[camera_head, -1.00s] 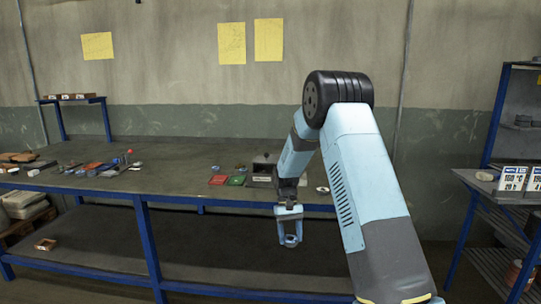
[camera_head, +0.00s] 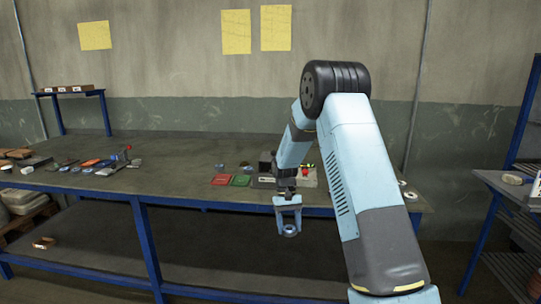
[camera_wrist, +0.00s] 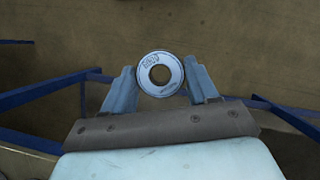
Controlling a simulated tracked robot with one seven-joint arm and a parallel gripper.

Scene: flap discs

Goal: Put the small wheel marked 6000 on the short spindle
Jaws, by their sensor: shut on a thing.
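My gripper (camera_head: 288,219) hangs just in front of the bench's front edge, fingers down. It is shut on a small pale wheel (camera_wrist: 160,74), which has a round centre hole and dark print on its face. The print looks like 6000 but is too blurred to be certain. The wheel also shows low between the fingers in the head view (camera_head: 289,230). A grey machine (camera_head: 308,180) with red and green spots on it stands on the bench behind my arm, partly hidden. I cannot make out the short spindle.
The bench (camera_head: 170,165) holds a red mat (camera_head: 221,180), a green mat (camera_head: 241,181), small discs near them and several tools at the left. A blue-framed side table (camera_head: 495,185) stands at the right. The bench has a lower shelf (camera_head: 110,250). Bare benchtop lies between tools and mats.

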